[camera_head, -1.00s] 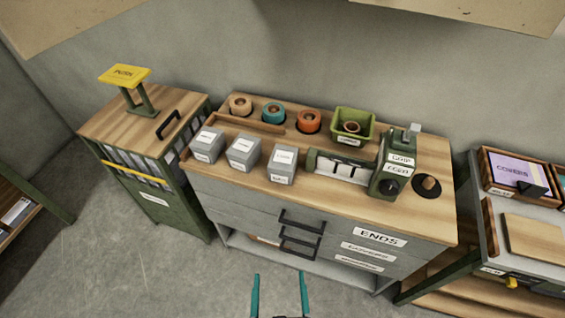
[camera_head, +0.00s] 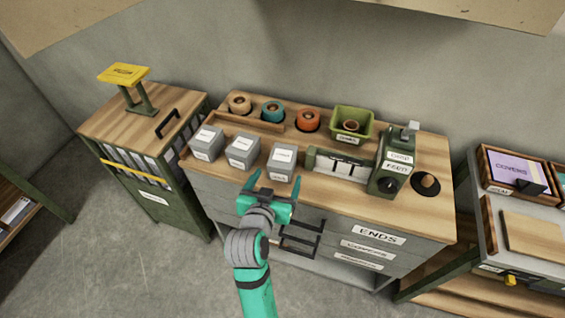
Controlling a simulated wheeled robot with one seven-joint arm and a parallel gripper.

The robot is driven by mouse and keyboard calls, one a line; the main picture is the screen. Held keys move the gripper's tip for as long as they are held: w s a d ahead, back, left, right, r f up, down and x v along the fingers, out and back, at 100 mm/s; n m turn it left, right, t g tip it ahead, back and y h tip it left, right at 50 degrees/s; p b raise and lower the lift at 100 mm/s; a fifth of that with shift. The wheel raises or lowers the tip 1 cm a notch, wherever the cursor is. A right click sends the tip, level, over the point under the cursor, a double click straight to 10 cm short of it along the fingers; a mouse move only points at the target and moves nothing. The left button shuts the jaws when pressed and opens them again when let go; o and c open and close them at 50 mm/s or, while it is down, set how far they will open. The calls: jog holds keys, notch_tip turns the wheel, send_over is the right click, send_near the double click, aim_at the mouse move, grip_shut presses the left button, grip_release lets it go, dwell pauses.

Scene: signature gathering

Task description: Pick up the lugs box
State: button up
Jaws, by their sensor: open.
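Three grey boxes with white labels stand in a row along the front left of the wooden counter top: a left box (camera_head: 207,144), a middle box (camera_head: 243,152) and a right box (camera_head: 282,160). Their print is too small to read surely, so I cannot tell which is the lugs box. My teal gripper (camera_head: 274,178) is open and empty, at the counter's front edge. Its fingers point toward the right box, with the fingertips to either side of that box's lower front in the picture. I cannot tell whether they touch it.
Behind the boxes are a wooden rail (camera_head: 237,121) and tape rolls in tan, teal (camera_head: 272,112) and orange (camera_head: 308,120). A green tray (camera_head: 352,123) and a green machine (camera_head: 391,163) stand to the right. Drawers marked ENDS (camera_head: 380,236) are below.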

aim_at(281, 166)
jog(key=shift+w+a+r, duration=0.1)
jog(key=shift+w+r, duration=0.15)
jog(key=shift+r, duration=0.05)
jog(key=shift+w, duration=0.3)
jog(key=x, duration=0.5)
jog(key=shift+x, duration=2.6)
jog(key=shift+a+f, duration=0.1)
jog(key=shift+a, duration=0.05)
jog(key=c, duration=1.3)
